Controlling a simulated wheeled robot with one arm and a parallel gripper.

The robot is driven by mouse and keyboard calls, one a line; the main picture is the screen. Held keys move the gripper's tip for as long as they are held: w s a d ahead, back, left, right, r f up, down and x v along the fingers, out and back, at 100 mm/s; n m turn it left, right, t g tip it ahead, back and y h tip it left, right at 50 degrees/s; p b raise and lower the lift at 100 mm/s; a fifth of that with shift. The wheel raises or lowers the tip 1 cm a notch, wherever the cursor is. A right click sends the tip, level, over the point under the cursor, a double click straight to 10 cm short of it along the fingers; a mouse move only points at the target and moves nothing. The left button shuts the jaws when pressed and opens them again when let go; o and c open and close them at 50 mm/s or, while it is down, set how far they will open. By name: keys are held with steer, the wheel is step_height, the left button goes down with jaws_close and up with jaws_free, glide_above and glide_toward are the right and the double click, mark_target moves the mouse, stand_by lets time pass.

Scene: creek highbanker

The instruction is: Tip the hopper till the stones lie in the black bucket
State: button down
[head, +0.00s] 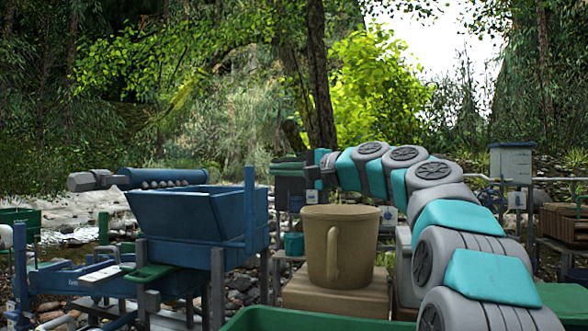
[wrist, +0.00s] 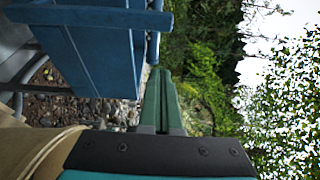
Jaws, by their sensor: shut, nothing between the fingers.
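The blue hopper (head: 185,212) stands upright on a blue frame, left of centre in the head view. It also fills the upper left of the wrist view (wrist: 95,50). A blue upright bar (head: 249,207) rises at its right side; in the wrist view this bar (wrist: 155,40) appears just beyond my fingertips. My gripper (head: 280,165) points left, its green fingers shut and empty, to the right of the bar and apparently apart from it. The fingers also show in the wrist view (wrist: 160,85).
A tan bucket (head: 338,245) stands on a box below my arm. A dark container (head: 290,192) is behind, below my gripper. A green tub (head: 300,319) is at the front edge. A blue cylinder (head: 165,178) lies behind the hopper. Crates (head: 563,224) stand far right.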

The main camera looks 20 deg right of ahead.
steer(key=shift+s+a, duration=0.25)
steer(key=shift+a, duration=0.75)
steer(key=shift+s+a, duration=0.2)
steer(key=shift+a, duration=0.8)
steer(key=shift+f+b, duration=0.1)
steer(key=shift+b, duration=0.2)
